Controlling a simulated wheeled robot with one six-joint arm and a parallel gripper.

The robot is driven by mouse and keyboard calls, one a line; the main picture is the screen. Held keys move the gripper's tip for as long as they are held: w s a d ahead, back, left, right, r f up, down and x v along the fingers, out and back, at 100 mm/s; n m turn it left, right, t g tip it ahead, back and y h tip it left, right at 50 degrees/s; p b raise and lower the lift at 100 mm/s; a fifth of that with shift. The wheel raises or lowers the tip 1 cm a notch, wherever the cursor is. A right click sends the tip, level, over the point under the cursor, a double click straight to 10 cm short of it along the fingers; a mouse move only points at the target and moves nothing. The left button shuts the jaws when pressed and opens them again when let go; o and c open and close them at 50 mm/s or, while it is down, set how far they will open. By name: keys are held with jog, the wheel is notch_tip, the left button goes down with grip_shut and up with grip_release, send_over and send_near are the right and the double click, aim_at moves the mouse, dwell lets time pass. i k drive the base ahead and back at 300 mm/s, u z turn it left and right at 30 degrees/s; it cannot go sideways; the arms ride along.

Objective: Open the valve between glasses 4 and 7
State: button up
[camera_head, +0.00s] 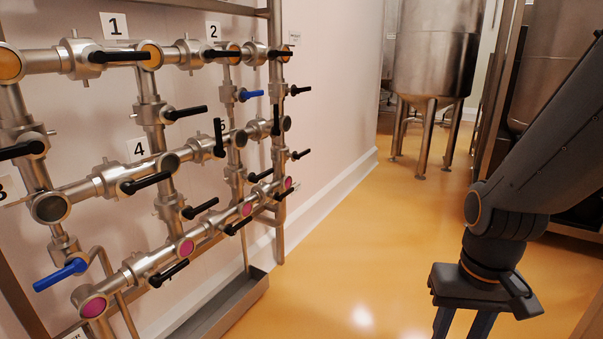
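The glass beside label 4 (139,148) is a dark round disc (168,163) in the middle row of the steel pipe rack. Straight below it is a magenta glass (186,249); I see no readable 7 beside it. On the upright pipe between these two glasses sits a valve with a black lever (200,209). The lever points right and slightly up, across the pipe. My gripper (462,325) hangs at the lower right, well away from the rack. Its fingers are apart with floor showing between them; their tips are cut off by the frame.
Several other black levers crowd the rack, and blue levers sit at the lower left (60,274) and upper right (252,95). A grey trough (225,308) lies below. Yellow floor (350,270) is clear between rack and arm. A steel tank (437,50) stands behind.

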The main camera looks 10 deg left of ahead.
aim_at(190, 215)
jog(key=u, duration=2.6)
jog(key=i, duration=0.7)
jog(key=z, duration=1.55)
